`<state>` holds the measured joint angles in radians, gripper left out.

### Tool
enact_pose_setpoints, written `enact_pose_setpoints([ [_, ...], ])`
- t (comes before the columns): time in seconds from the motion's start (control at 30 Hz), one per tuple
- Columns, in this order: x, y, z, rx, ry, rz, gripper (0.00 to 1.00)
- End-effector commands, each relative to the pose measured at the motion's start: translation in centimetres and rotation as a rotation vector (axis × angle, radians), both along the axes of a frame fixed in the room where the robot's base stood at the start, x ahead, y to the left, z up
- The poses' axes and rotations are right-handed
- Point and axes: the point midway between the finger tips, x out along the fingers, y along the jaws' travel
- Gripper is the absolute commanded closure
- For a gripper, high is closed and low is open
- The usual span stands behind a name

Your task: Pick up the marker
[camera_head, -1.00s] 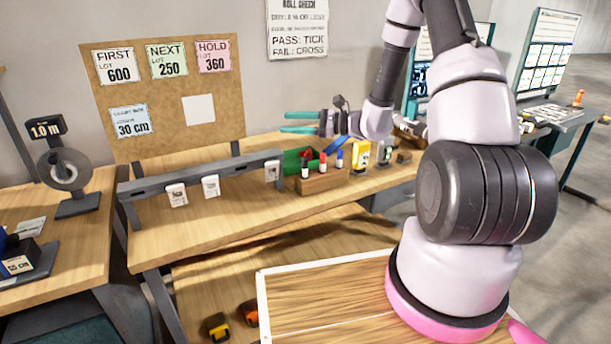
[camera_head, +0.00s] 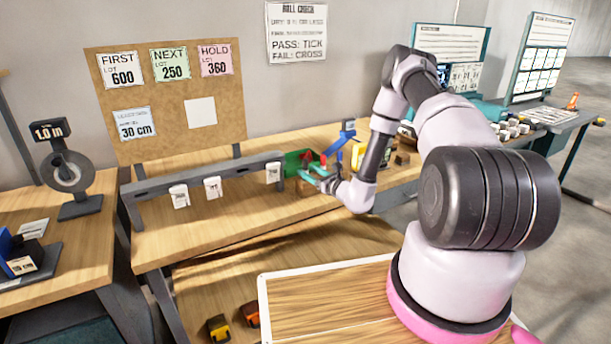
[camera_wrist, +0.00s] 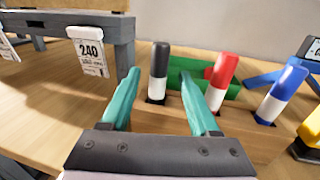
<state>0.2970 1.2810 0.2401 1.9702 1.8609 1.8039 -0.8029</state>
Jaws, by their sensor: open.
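Black (camera_wrist: 158,75), red (camera_wrist: 222,80) and blue (camera_wrist: 282,95) markers with white bodies stand upright in a wooden block (camera_wrist: 255,135) in the wrist view. My gripper (camera_wrist: 160,76) is open, its two teal fingers pointing toward the block. The black marker appears between the fingers, with a gap on each side; I cannot tell how far the fingertips reach past it. The red marker is just right of the right finger. In the head view, my gripper (camera_head: 316,172) is at the block and hides most of it and the black marker.
A green bin (camera_wrist: 188,76) stands behind the markers. A grey rail (camera_wrist: 105,25) with a hanging "240" tag (camera_wrist: 91,57) is at left. A blue stand (camera_head: 345,135) and a yellow object (camera_head: 357,154) are right of the block. Bench top in front is clear.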

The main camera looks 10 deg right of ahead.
Motion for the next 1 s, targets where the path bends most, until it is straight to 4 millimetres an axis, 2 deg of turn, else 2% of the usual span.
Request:
enact_pose_setpoints([
  [0.17, 1.3, 0.9, 0.1, 0.000, -0.001, 0.002, 0.38],
  [0.4, 4.2, 2.6, 0.1, 0.000, -0.001, 0.001, 0.38],
  [0.7, 4.8, 2.9, 0.1, 0.000, 0.000, 0.001, 0.38],
  [0.73, 4.8, 2.9, 0.1, 0.000, 0.000, 0.001, 0.46],
  [0.87, 4.8, 2.9, 0.1, 0.000, 0.000, 0.001, 0.95],
  [0.9, 4.8, 2.8, 0.1, 0.000, 0.000, 0.001, 1.00],
  [1.0, 4.8, 2.8, 0.1, 0.000, 0.000, 0.001, 1.00],
])
